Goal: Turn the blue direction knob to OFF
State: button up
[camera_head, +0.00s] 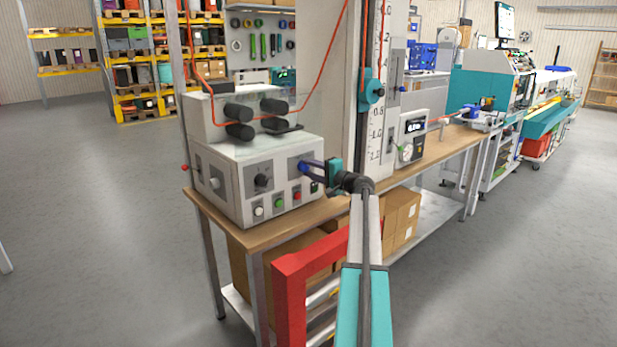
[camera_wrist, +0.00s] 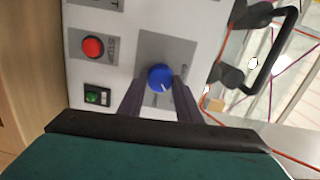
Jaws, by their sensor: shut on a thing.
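The blue direction knob (camera_wrist: 160,77) sits on a grey plate (camera_wrist: 151,48) on the front of the white control box (camera_wrist: 118,15). In the wrist view its white pointer mark points down and to the right of the picture. The labels around it are too small or covered to read. My gripper (camera_wrist: 160,88) is shut on the knob, one dark finger on each side. In the head view my gripper (camera_head: 312,170) reaches the box's front at its right side, and the blue knob (camera_head: 303,166) shows just at the fingertips.
A red button (camera_wrist: 92,46) and a green switch (camera_wrist: 97,96) sit beside the knob plate. A black knob (camera_head: 263,180) is on the same front. The box stands on a wooden bench (camera_head: 262,234). A red frame (camera_head: 290,290) stands below my arm. Orange cable (camera_head: 328,60) runs above the box.

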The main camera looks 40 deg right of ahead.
jog(key=shift+r+n+b, duration=0.15)
jog(key=shift+n+b, duration=0.15)
jog(key=shift+b, duration=0.05)
dwell(0.3)
jog(key=o, duration=1)
jog(key=shift+d, duration=0.1)
jog(key=shift+o, duration=0.2)
jog(key=shift+s, duration=0.8)
jog(key=s+b, duration=0.1)
jog(key=s, duration=1.1)
jog(key=shift+a+r, duration=0.2)
jog(key=shift+a, duration=0.05)
jog(key=shift+s, duration=0.1)
